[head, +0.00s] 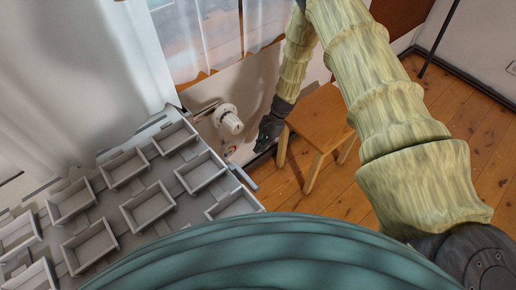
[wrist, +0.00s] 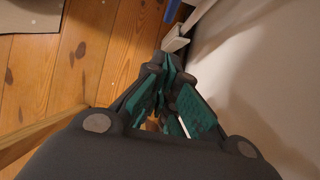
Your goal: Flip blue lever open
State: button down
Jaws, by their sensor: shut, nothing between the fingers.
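My gripper (head: 264,140) is shut and empty, low beside the wall, right of a white round fitting (head: 229,119). In the wrist view its teal-padded fingers (wrist: 170,68) come together just below a pale bar-like part (wrist: 177,40) along the wall. A slim blue-grey bar (head: 243,177) shows below the gripper in the head view, by the grey rack's right edge. It may be the blue lever, but I cannot tell for certain. It is apart from the fingers in that view.
A wooden stool (head: 318,118) stands close to the right of my gripper. A grey rack of open boxes (head: 125,168) fills the left. A white curtain (head: 90,60) hangs behind it. Wooden floor (head: 455,125) is clear at the right.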

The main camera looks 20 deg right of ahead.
jog(key=s+a+f+b, duration=0.1)
jog(key=s+a+f, duration=0.2)
jog(key=a+f, duration=0.4)
jog(key=shift+a+f, duration=0.3)
jog(key=shift+f, duration=0.2)
jog(key=shift+b, duration=0.35)
jog(key=f+y+b, duration=0.1)
jog(key=a+g+y+b, duration=0.1)
jog(key=y+b, duration=0.1)
jog(key=shift+s+a+f, duration=0.1)
jog(key=shift+s+f, duration=0.15)
jog(key=shift+f, duration=0.1)
jog(key=shift+r, duration=0.2)
